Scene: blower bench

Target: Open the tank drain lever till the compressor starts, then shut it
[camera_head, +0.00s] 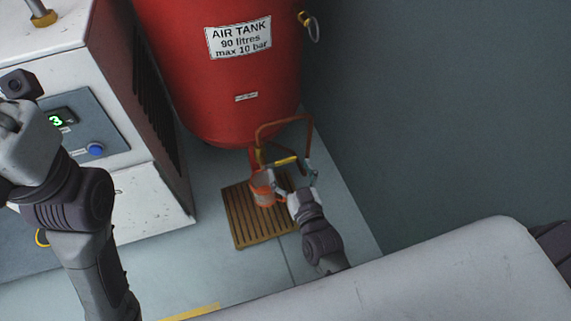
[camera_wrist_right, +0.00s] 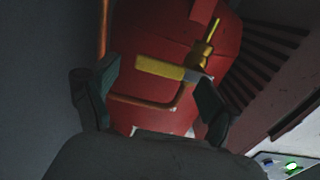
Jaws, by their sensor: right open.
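The drain lever, a yellow flat handle (camera_head: 286,160), sits below the red air tank (camera_head: 222,95). In the right wrist view the lever (camera_wrist_right: 160,68) reaches left from a brass valve (camera_wrist_right: 203,55) with a copper pipe (camera_wrist_right: 150,102) bending under it. My right gripper (camera_head: 294,176) is open at the lever. In its wrist view the two dark fingertips (camera_wrist_right: 158,90) stand apart on either side of the lever, with no clear grip on it; contact cannot be told. My left arm is at the left edge of the head view; its fingers are not visible.
An orange bucket (camera_head: 262,190) stands on a wooden slatted mat (camera_head: 245,233) under the tank. A white compressor cabinet (camera_head: 150,200) with a green display (camera_head: 60,119) and blue button (camera_head: 96,149) stands left. A copper pipe (camera_head: 285,120) rises near my right gripper. A grey wall is at right.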

